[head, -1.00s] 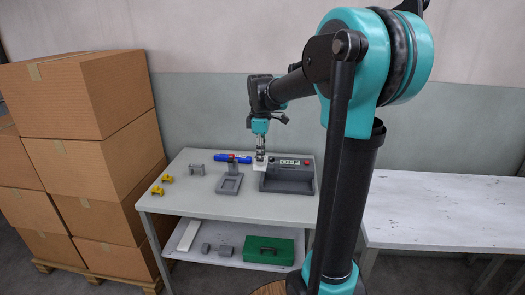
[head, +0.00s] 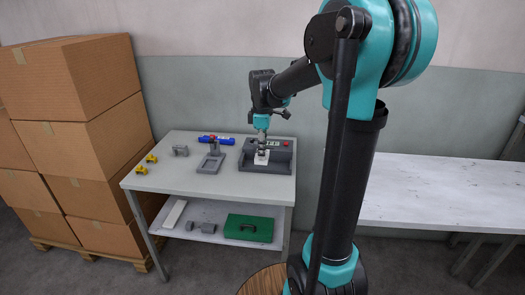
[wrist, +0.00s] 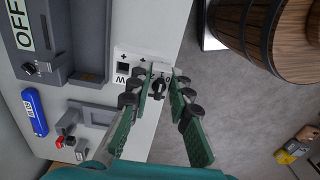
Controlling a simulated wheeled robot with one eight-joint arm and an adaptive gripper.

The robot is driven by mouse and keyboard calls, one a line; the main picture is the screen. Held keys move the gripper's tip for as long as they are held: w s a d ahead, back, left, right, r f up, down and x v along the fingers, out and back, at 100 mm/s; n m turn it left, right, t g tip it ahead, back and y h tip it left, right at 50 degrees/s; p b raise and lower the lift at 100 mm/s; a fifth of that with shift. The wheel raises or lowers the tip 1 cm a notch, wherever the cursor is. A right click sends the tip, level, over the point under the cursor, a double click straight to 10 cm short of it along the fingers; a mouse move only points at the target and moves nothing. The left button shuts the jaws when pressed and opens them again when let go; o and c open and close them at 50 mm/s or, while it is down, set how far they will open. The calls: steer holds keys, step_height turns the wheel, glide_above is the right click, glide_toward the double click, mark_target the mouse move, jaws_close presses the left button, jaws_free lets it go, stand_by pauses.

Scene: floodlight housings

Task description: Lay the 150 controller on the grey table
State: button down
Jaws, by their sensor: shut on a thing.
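A white controller (wrist: 124,66) with a black knob and a dark square is in my gripper (wrist: 160,80), near the front edge of the grey table (head: 215,185) in the wrist view. In the head view the white controller (head: 261,158) is in front of the grey housing (head: 285,168) on the table. My gripper (head: 262,147) is above it, shut on it. I cannot tell whether the controller touches the table.
The shelf below holds a green case (head: 249,228). A white worn table (head: 440,195) stands right; boxes (head: 85,140) left.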

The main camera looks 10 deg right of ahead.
steer(key=shift+f, duration=0.1)
steer(key=shift+f, duration=4.9)
steer(key=shift+f, duration=1.5)
steer(key=c, duration=1.3)
jaws_free()
